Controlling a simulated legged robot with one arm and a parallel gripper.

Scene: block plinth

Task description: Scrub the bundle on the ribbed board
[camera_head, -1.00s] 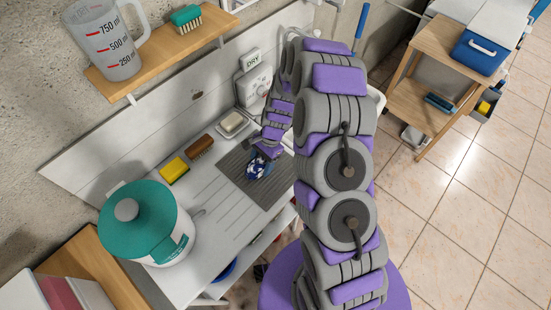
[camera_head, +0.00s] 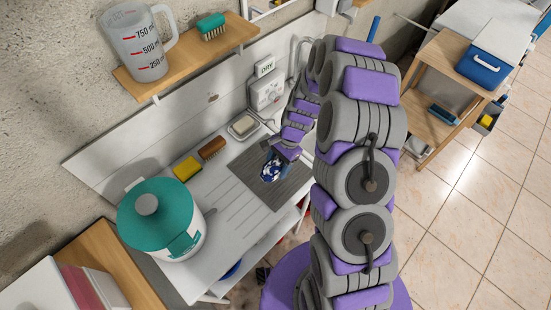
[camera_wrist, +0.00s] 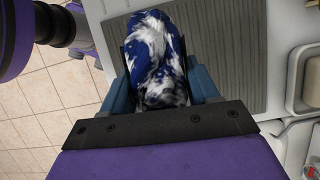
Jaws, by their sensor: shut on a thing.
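The bundle (camera_head: 270,171) is a blue and white cloth wad. My gripper (camera_head: 275,164) is shut on it from above, over the middle of the grey ribbed board (camera_head: 284,192). The board lies flat on the white counter. In the wrist view the bundle (camera_wrist: 154,45) sits between the two blue-grey fingers of my gripper (camera_wrist: 160,80), with the ribbed board (camera_wrist: 229,45) behind it. The bundle looks to be at the board's surface, but its underside is hidden, so I cannot tell the contact for sure.
A yellow sponge (camera_head: 186,169), a brown brush (camera_head: 212,148) and a soap dish (camera_head: 243,126) line the counter's back. A teal-lidded pot (camera_head: 160,222) stands at left. A shelf (camera_head: 190,55) holds a measuring jug (camera_head: 141,44) and a teal brush (camera_head: 212,26).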

